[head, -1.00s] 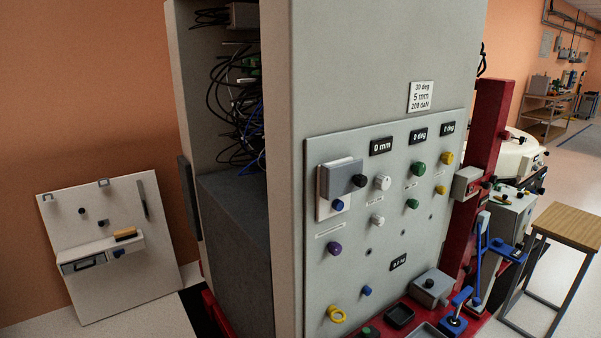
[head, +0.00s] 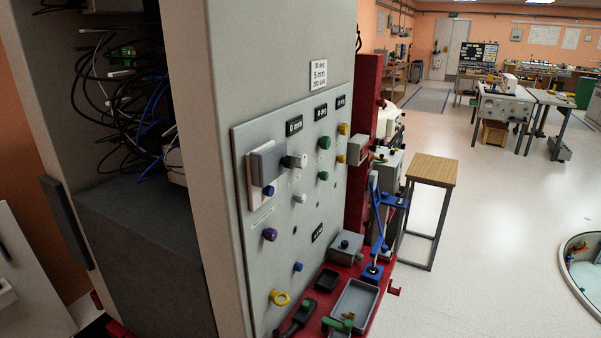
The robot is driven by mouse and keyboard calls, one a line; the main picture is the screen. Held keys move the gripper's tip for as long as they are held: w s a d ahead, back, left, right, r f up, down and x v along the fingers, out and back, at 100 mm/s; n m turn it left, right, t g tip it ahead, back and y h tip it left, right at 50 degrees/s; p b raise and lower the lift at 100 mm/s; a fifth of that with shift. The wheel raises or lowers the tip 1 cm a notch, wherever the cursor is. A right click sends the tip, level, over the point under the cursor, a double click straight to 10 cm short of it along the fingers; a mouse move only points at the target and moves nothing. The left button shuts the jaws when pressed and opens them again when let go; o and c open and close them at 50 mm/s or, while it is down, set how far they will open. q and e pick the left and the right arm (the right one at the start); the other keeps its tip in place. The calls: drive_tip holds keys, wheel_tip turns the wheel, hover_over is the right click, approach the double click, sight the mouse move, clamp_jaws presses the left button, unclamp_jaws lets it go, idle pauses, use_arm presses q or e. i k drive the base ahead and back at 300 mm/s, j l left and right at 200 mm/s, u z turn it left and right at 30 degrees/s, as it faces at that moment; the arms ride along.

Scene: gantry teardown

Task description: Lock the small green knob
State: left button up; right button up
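The small green knob (head: 322,176) sits on the grey control panel (head: 262,215) of the tall cabinet. It is directly below a larger green knob (head: 323,142). A white knob (head: 299,198) is to its lower left and a small yellow knob (head: 341,158) to its upper right. Whether the small green knob is locked cannot be told at this size. Neither of my grippers shows in the head view, and nothing touches the knob.
A red base ledge below the panel carries a grey tray (head: 356,303), a grey box (head: 345,247) and a blue lever fixture (head: 374,272). A wooden-topped stool (head: 433,170) stands to the right. Open floor lies beyond it, with a round pool (head: 585,262) at the right edge.

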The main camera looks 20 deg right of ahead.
sight(324, 175)
drive_tip(key=i+l+u, duration=0.15)
drive_tip(key=l, duration=0.25)
drive_tip(key=i+l+u, duration=0.15)
drive_tip(key=l, duration=0.25)
drive_tip(key=i+l+u, duration=0.2)
drive_tip(key=l, duration=0.2)
drive_tip(key=k, duration=0.05)
